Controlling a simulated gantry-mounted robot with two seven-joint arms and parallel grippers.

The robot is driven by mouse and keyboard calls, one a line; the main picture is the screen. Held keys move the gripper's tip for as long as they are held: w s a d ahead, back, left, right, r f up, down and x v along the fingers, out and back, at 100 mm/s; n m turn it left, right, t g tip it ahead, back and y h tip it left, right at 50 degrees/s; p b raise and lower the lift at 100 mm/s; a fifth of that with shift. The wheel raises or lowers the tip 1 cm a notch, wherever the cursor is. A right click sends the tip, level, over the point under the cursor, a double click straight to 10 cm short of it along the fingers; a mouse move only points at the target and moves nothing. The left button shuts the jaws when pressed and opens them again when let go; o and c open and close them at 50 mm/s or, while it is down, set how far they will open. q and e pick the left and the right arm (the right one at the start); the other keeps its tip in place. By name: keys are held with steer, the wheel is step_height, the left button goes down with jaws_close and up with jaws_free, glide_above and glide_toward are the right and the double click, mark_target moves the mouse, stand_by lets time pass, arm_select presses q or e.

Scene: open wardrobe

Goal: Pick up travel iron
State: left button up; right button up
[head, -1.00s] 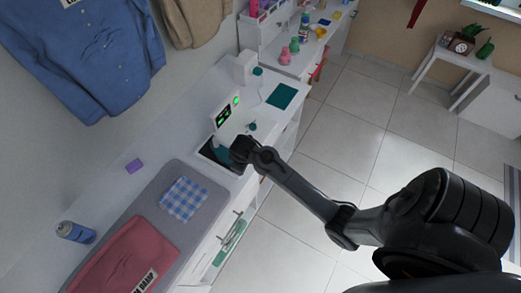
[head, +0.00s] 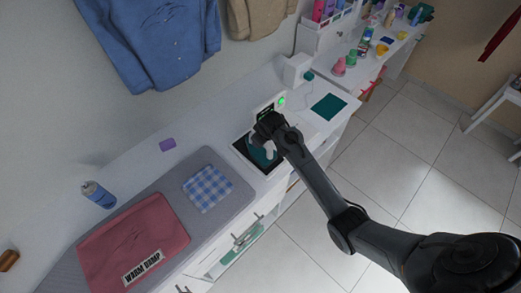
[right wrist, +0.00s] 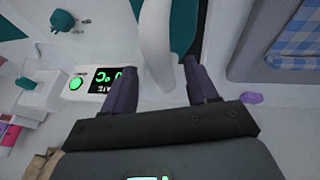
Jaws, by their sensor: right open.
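The travel iron (head: 262,154) is teal and white and rests on a dark square pad on the white counter in the head view. In the right wrist view its white handle (right wrist: 155,38) comes down between the two fingers, with a teal part (right wrist: 184,22) beside it. My right gripper (head: 266,130) is over the wall-side end of the iron and hides part of it. In the wrist view the right gripper (right wrist: 162,84) is open, its fingers on either side of the handle. I cannot tell whether they touch it. My left gripper is not in view.
A display panel with a green light (head: 281,101) stands just behind the gripper. A grey ironing mat (head: 175,195) with a checked cloth (head: 208,188) and red garment (head: 133,240) lies to the left. A teal square (head: 328,107) and white box (head: 297,70) are to the right.

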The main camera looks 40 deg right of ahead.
steer(key=shift+x, duration=2.4)
steer(key=shift+w+a, duration=0.1)
steer(key=shift+r, duration=0.15)
steer(key=c, duration=1)
steer(key=shift+c, duration=0.2)
steer(key=shift+r, duration=0.15)
steer(key=shift+r, duration=0.5)
step_height(320, 180, up, 3)
steer(key=shift+r, duration=0.1)
steer(key=s+d+r+p, duration=0.1)
steer(key=s+d+r, duration=0.4)
steer(key=s, duration=0.5)
steer(key=shift+d+r, duration=0.3)
steer(key=shift+r, duration=0.45)
